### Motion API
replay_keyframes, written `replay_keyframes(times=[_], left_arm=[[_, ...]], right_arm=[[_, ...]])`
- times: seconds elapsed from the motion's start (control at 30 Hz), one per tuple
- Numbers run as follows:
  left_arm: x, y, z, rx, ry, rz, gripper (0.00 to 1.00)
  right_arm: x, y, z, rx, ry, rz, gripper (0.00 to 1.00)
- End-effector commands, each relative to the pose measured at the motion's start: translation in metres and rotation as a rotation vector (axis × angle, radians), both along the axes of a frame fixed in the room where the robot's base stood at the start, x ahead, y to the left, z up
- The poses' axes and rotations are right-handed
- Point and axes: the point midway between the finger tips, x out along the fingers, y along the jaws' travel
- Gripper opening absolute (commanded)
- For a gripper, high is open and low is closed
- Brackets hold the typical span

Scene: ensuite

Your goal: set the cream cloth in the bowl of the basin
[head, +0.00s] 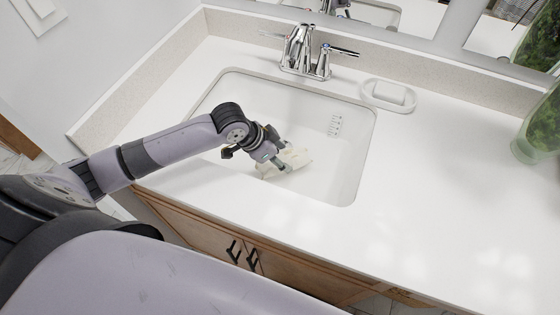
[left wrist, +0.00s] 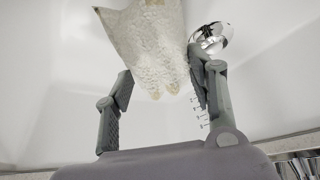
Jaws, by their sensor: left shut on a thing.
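The cream cloth (head: 290,160) is crumpled within the white basin (head: 345,165), in the head view. I cannot tell whether it touches the basin floor. My left gripper (head: 277,157) reaches into the basin from the left and is shut on the cloth, hiding part of it. In the left wrist view the cloth (left wrist: 155,45) spans the upper middle, between and beyond the fingers of the left gripper (left wrist: 160,82). My right gripper is not in view.
A chrome faucet (head: 305,52) stands behind the basin. A white soap dish (head: 388,95) lies right of it on the counter (head: 440,190). A green vase (head: 540,125) stands at the far right. The chrome drain (left wrist: 212,38) shows in the left wrist view. The right counter is clear.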

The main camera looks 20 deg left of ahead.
Motion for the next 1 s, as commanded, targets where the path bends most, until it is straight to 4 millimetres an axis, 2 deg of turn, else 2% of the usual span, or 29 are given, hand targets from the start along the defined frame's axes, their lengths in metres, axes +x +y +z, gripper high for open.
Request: replay_keyframes(times=[0.1, 0.2, 0.53, 0.57, 0.87, 1.0], left_arm=[[-0.001, 0.000, -0.021, -0.002, 0.005, 0.002, 0.29], [0.000, 0.000, -0.029, -0.001, 0.002, 0.001, 0.29], [0.000, 0.000, -0.032, 0.000, 0.002, 0.000, 0.29], [0.000, 0.000, -0.032, 0.000, 0.001, 0.001, 0.52], [0.000, 0.000, -0.032, 0.000, 0.002, 0.000, 0.71], [0.000, 0.000, -0.032, 0.000, 0.002, 0.000, 0.71]], right_arm=[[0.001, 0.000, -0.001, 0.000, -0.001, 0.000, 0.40], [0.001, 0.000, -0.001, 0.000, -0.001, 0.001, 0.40], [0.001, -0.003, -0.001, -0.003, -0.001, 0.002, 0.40], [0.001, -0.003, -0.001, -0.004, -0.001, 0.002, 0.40], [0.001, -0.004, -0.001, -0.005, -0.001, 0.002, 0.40], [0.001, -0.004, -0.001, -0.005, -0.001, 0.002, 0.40]])
